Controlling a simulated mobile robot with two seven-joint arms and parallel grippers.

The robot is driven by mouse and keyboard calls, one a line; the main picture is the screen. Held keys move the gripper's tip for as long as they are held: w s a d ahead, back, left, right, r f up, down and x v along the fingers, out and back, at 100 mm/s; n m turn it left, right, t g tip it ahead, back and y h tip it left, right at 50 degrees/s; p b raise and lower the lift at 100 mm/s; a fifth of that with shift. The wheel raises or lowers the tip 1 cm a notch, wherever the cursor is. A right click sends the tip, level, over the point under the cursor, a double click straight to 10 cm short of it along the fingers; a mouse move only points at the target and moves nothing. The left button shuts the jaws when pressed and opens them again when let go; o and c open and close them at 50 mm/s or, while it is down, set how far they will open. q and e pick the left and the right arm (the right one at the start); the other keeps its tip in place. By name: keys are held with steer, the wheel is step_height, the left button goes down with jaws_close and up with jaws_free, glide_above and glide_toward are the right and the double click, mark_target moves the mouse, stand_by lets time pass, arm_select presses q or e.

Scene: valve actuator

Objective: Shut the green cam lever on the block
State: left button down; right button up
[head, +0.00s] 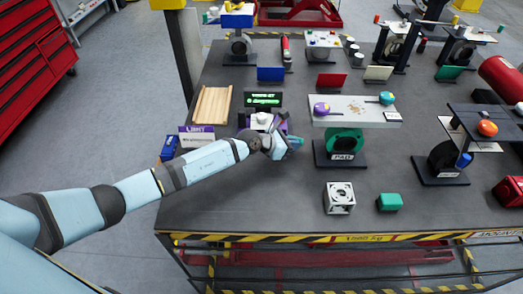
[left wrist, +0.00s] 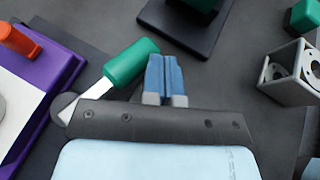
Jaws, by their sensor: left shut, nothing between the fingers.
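The green cam lever (left wrist: 131,63) shows in the left wrist view, its white arm running down-left and its thick green handle pointing up-right, out from the block. The purple block (left wrist: 66,75) with a white top is at the left of that view; it also shows in the head view (head: 283,127), partly hidden by my gripper. My left gripper (left wrist: 165,64) is shut and empty, its blue fingers just right of the handle; I cannot tell whether they touch. In the head view my left gripper (head: 283,149) is at the block's front right. My right gripper is not in view.
A green valve on a dark base (head: 342,145) stands to the right. A grey-white cube housing (head: 340,198) and a small green block (head: 389,202) lie nearer the front. A ribbed wooden tray (head: 211,105) is at the left.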

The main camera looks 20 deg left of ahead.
arm_select(q)
steer(key=shift+w+d, duration=0.25)
steer(key=shift+w, duration=0.55)
steer(key=shift+w+b, duration=0.5)
steer(key=shift+w, duration=0.3)
